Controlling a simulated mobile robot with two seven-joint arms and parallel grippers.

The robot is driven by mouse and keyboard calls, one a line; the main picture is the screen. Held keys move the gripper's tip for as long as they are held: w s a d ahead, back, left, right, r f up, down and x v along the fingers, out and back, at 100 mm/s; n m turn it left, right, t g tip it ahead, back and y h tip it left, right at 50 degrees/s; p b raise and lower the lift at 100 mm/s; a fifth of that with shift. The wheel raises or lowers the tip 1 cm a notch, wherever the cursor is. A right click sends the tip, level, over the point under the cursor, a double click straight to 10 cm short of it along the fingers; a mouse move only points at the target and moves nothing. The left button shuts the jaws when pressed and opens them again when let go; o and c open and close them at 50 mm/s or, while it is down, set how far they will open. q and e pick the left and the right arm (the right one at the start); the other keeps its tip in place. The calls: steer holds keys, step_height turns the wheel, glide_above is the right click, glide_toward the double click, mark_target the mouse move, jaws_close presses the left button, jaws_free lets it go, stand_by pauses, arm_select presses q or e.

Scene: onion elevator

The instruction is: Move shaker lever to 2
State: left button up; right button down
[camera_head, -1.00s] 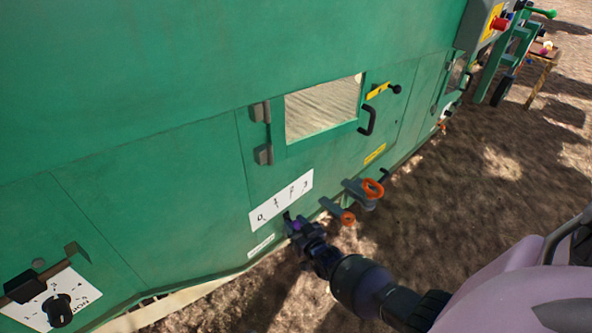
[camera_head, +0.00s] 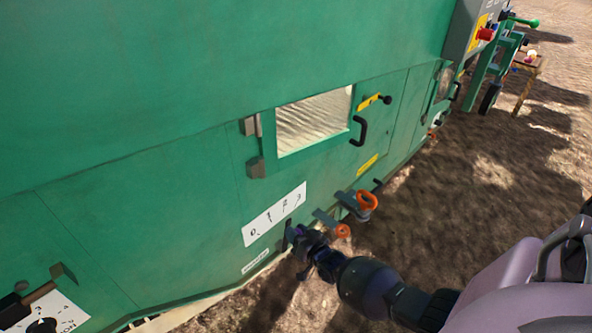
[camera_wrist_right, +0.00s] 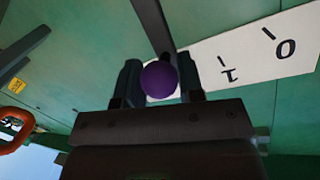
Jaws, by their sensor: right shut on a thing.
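The shaker lever is a dark bar with a purple knob (camera_wrist_right: 160,79). Its bar (camera_wrist_right: 153,25) rises behind the knob in the right wrist view. My right gripper (camera_wrist_right: 160,84) is shut on the knob, with one finger on each side. In the head view the gripper (camera_head: 303,236) is at the lower edge of the green machine, just under the white scale plate (camera_head: 262,228) marked 0 to 3. In the wrist view the bar crosses the plate beyond the 1, on the side away from 0; the exact setting cannot be told. My left gripper is out of view.
Orange-handled levers (camera_head: 366,201) stick out just right of my right gripper. A windowed door with a black handle (camera_head: 359,131) is above. A dial panel (camera_head: 45,315) is at the lower left. Open dirt ground (camera_head: 450,190) lies to the right.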

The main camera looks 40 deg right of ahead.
steer(key=shift+s, duration=0.1)
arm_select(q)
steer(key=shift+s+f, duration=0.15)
arm_select(e)
steer(key=c, duration=0.8)
jaws_free()
steer(key=shift+o, duration=0.2)
steer(key=shift+s+r, duration=0.1)
steer(key=shift+s, duration=0.25)
arm_select(q)
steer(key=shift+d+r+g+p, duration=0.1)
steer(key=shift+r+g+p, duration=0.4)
steer(key=shift+p, duration=1.05)
arm_select(e)
steer(key=s+r, duration=0.1)
steer(key=s, duration=0.9)
steer(key=shift+a, duration=0.45)
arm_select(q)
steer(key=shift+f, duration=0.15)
arm_select(e)
steer(key=shift+w+r, duration=0.1)
steer(key=shift+r, duration=0.05)
